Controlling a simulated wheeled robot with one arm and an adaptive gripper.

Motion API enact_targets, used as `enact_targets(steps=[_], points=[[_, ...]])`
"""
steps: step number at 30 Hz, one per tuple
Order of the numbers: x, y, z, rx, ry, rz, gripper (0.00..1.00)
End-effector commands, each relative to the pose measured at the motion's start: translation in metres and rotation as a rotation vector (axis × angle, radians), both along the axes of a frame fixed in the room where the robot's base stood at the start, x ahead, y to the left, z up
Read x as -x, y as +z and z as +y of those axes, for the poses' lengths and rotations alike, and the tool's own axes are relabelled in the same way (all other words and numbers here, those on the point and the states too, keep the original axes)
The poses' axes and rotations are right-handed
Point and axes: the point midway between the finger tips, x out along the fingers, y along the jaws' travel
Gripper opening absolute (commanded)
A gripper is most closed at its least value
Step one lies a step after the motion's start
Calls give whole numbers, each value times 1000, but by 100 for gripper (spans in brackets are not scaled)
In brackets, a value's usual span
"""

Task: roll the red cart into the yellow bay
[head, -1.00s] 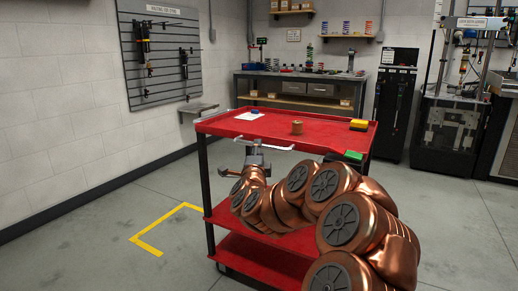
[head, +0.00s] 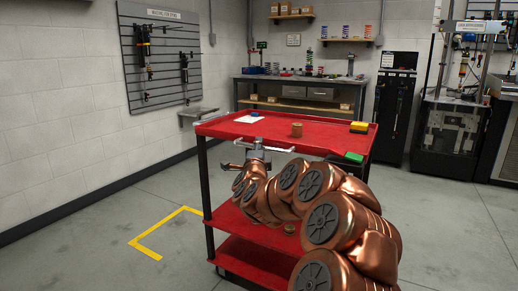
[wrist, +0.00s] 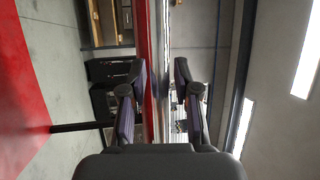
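The red cart (head: 330,131) stands in the middle of the head view, with a red top, dark posts and a lower red shelf (head: 262,258). Its pale handle bar (head: 280,149) runs along the near top edge. The yellow bay marking (head: 166,229) shows as an L of tape on the floor left of the cart; any rest of it is hidden. My gripper (head: 257,150) is at the handle. In the wrist view my gripper (wrist: 158,93) has its fingers apart, with the red edge and a grey bar in the gap; contact cannot be told.
On the cart top are a white paper (head: 246,118), a brown cylinder (head: 297,130), a yellow box (head: 359,127) and a green box (head: 354,157). A workbench (head: 300,88) and a dark cabinet (head: 394,110) stand behind. The floor around the tape is clear.

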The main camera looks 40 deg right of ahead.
Motion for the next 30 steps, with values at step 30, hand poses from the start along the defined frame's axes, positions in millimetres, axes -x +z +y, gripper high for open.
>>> enact_targets(steps=[30], points=[[-4, 1, -9, 0, -22, 0, 0]])
